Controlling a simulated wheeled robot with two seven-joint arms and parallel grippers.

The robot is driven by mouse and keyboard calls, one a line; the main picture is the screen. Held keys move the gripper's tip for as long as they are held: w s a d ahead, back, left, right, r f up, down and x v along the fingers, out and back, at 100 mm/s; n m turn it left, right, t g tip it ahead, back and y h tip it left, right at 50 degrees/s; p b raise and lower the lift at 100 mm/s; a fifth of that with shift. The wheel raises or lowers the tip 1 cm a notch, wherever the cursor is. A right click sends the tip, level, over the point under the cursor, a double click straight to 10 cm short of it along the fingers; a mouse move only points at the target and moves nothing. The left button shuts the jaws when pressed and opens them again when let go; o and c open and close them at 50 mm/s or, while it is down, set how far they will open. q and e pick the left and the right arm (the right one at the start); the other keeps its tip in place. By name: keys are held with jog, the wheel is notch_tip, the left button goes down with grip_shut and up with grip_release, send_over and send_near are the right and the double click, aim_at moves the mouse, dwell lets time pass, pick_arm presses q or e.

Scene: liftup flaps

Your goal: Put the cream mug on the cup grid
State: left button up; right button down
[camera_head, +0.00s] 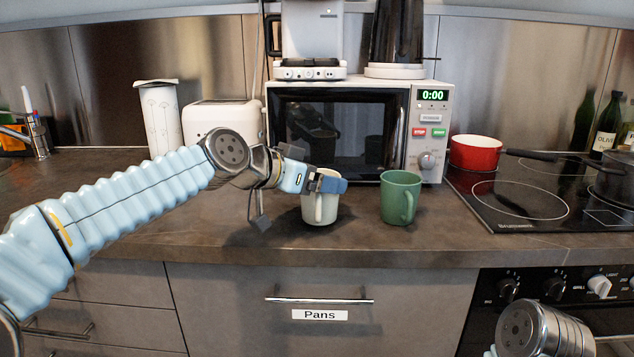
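The cream mug (319,212) stands upright on the counter in front of the microwave, its handle toward me. My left gripper (295,203) is at the mug with its fingers spread wide. One finger crosses the mug's upper part and hides some of its rim; the other hangs to the left of the mug. I cannot tell whether a finger touches it. The cup grid seems to be the base (309,63) of the white coffee machine (312,30) on top of the microwave. My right gripper is out of view; only part of that arm shows at the lower right.
A green mug (398,198) stands close to the right of the cream mug. The microwave (345,130) is behind both. A toaster (212,117) and white canister (160,118) stand left. A red pot (475,152) and pan are on the hob (520,190) at right.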

pick_arm(q)
jog(key=shift+f, duration=0.2)
jog(key=shift+f, duration=0.2)
jog(key=o, duration=1.2)
jog(key=shift+c, duration=0.2)
jog(key=shift+r, duration=0.1)
